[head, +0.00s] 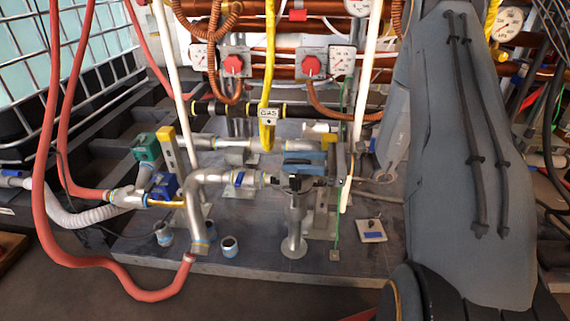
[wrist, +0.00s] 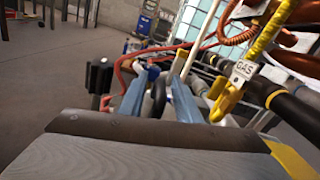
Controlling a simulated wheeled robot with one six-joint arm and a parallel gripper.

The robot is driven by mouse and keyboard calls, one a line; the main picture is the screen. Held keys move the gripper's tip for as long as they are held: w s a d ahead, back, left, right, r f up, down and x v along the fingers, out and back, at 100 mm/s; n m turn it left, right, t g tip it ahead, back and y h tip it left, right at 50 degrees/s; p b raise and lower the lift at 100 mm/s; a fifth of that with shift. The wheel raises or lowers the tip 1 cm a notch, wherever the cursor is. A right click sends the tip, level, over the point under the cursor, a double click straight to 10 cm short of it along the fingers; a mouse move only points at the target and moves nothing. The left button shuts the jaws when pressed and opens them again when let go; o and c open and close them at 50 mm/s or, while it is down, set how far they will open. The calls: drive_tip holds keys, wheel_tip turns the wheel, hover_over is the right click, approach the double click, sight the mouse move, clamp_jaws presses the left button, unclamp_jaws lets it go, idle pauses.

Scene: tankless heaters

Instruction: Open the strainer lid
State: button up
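My gripper (head: 297,159) points left above the grey pipework in the head view, its blue fingers over a metal fitting on a post (head: 295,220). In the wrist view my gripper (wrist: 157,106) shows two blue fingers spread apart. A black rounded part (wrist: 158,95) shows between them, with a gap on each side; I cannot tell how far ahead it is. A dark part (head: 296,183) sits on the fitting just below the fingers, probably the strainer lid. My fingers partly hide it, and I cannot tell whether it is open or closed.
A yellow gas pipe (head: 269,70) hangs close behind my gripper, with a GAS tag (wrist: 244,69). White vertical pipes (head: 362,80) and red hoses (head: 52,200) run nearby. A blue-handled valve (head: 239,179) sits to the left.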

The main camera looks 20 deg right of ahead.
drive_tip(key=shift+b+x, duration=0.3)
drive_tip(key=shift+x, duration=1.05)
clamp_jaws()
drive_tip(key=shift+r, duration=0.1)
